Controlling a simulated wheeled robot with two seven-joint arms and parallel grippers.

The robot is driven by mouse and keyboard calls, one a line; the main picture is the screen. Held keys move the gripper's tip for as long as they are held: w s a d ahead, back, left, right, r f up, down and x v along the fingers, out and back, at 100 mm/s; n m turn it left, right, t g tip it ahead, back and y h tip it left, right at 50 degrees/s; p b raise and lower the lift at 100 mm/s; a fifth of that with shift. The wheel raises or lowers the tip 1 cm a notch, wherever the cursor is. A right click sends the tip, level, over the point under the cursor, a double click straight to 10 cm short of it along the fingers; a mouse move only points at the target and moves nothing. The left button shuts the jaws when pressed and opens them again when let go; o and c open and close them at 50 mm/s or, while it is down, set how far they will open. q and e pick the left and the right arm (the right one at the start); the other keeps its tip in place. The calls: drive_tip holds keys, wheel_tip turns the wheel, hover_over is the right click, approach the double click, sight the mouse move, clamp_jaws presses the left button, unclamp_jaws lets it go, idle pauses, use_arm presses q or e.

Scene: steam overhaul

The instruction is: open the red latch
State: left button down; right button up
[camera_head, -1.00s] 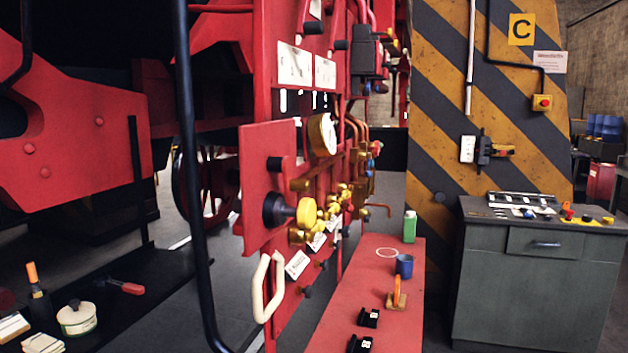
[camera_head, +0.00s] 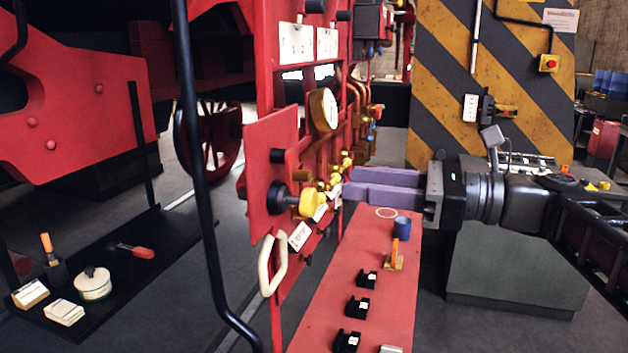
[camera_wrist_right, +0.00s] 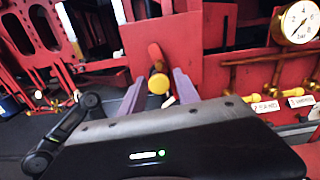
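In the right wrist view a red upright lever-like piece (camera_wrist_right: 155,55), which I take to be the red latch, shows with a yellow round knob (camera_wrist_right: 158,84) just below it. In the head view a yellow knob (camera_head: 312,204) on a black hub sticks out from a red plate (camera_head: 262,165); the red lever cannot be made out there. My right gripper (camera_head: 345,185) comes in from the right, its purple fingers open and pointing at the panel. In the wrist view the knob shows between the fingers; contact cannot be told. My left gripper is not in view.
A round gauge (camera_head: 323,110) and brass pipes and valves crowd the red panel. A white handle (camera_head: 272,264) hangs below the plate. A red bench (camera_head: 325,305) below holds a blue cup (camera_head: 402,228) and several black blocks. A black rail (camera_head: 195,150) stands in front.

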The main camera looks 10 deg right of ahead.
sight(300, 172)
drive_tip(key=shift+s+r, duration=0.1)
drive_tip(key=shift+r, duration=0.05)
drive_tip(key=shift+p+x, duration=0.95)
drive_tip(key=shift+x, duration=3)
drive_tip(key=shift+c, duration=0.2)
clamp_jaws()
